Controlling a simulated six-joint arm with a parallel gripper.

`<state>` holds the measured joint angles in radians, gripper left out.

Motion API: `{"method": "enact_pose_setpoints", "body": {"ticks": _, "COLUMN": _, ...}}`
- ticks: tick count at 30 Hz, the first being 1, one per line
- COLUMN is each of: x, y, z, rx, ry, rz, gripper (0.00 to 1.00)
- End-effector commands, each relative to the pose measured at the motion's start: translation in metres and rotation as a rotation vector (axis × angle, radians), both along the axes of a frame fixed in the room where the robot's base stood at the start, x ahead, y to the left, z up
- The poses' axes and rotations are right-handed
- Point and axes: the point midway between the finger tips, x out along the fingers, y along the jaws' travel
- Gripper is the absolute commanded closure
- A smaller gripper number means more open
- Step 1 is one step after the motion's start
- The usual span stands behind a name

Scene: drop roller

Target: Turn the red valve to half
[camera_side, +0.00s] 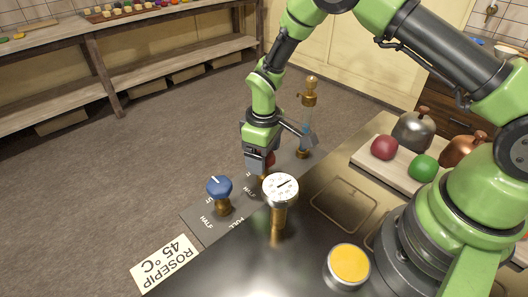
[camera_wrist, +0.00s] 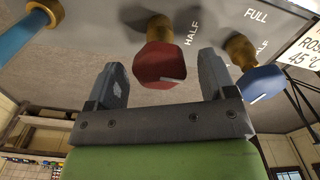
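The red valve (camera_wrist: 160,62) is a faceted red knob on a brass stem, with a pale pointer line near its edge. In the side view only a small part of the red valve (camera_side: 269,160) shows behind my gripper (camera_side: 259,165). In the wrist view my gripper (camera_wrist: 160,72) is open, with one finger on each side of the red knob. Gaps show between the knob and both fingers, so no contact is visible. A HALF mark (camera_wrist: 192,29) is printed on the grey panel beside the red valve. Its other marks are hidden or unclear.
A blue valve (camera_side: 219,188) stands close by, left of the red one. A white-faced gauge (camera_side: 281,188) stands in front. A yellow-topped jar (camera_side: 348,265), a ROSEPIP 45 °C card (camera_side: 165,265) and a fruit board (camera_side: 371,159) are around.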

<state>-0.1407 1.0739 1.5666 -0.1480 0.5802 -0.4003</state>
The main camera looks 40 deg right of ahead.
Motion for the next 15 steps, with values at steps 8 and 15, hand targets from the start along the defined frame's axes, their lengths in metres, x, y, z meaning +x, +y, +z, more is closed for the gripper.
{"method": "enact_pose_setpoints", "body": {"ticks": 8, "x": 0.0, "y": 0.0, "z": 0.001, "rx": 0.0, "ry": 0.0, "rz": 0.0, "gripper": 0.22}}
{"method": "enact_pose_setpoints", "body": {"ticks": 15, "x": 0.001, "y": 0.0, "z": 0.032, "rx": 0.001, "ry": -0.005, "rz": 0.001, "gripper": 0.22}}
